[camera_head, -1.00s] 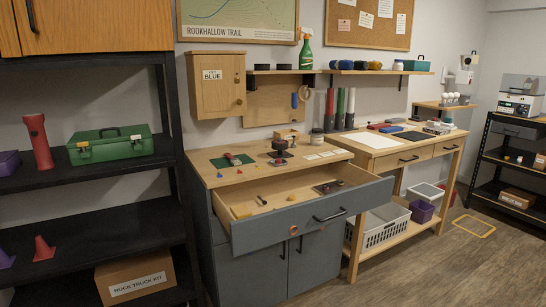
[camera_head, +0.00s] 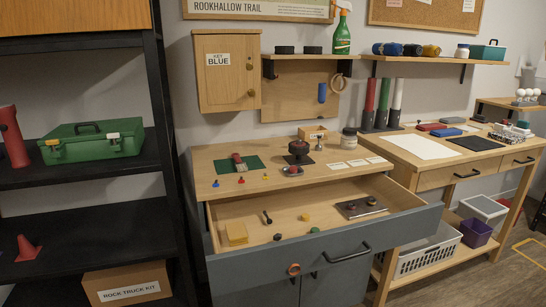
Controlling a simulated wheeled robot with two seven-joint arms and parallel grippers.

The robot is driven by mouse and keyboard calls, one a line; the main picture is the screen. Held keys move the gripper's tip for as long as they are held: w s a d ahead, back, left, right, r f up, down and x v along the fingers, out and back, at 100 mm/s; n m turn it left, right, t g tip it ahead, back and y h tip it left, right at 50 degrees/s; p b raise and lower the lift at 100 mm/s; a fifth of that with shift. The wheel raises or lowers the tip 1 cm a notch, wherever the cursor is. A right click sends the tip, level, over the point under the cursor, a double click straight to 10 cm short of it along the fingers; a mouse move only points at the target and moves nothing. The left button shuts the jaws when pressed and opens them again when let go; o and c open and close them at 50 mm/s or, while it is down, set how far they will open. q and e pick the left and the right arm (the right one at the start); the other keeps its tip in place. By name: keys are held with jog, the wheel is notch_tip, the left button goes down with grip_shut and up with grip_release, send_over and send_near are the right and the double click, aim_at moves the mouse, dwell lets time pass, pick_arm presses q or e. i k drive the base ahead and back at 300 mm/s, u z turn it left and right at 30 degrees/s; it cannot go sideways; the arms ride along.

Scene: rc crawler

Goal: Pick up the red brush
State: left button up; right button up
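A small item with red on it, which looks like the red brush (camera_head: 239,162), lies on a dark green mat (camera_head: 223,166) at the left of the wooden cabinet top. Its fine shape is too small to tell. The cabinet top (camera_head: 216,188) stands above an open drawer. Neither of my grippers shows in the head view.
The open drawer (camera_head: 345,238) juts out at the front, holding a yellow block (camera_head: 236,233) and several small parts. A dark round item (camera_head: 299,149) stands right of the mat. A black shelf (camera_head: 95,205) with a green toolbox (camera_head: 92,140) is at left; a workbench (camera_head: 405,158) at right.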

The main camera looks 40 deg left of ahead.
aim_at(241, 166)
jog(key=u, duration=0.35)
jog(key=i, duration=0.85)
jog(key=u, duration=1.05)
jog(key=i, duration=0.35)
jog(key=u, duration=0.4)
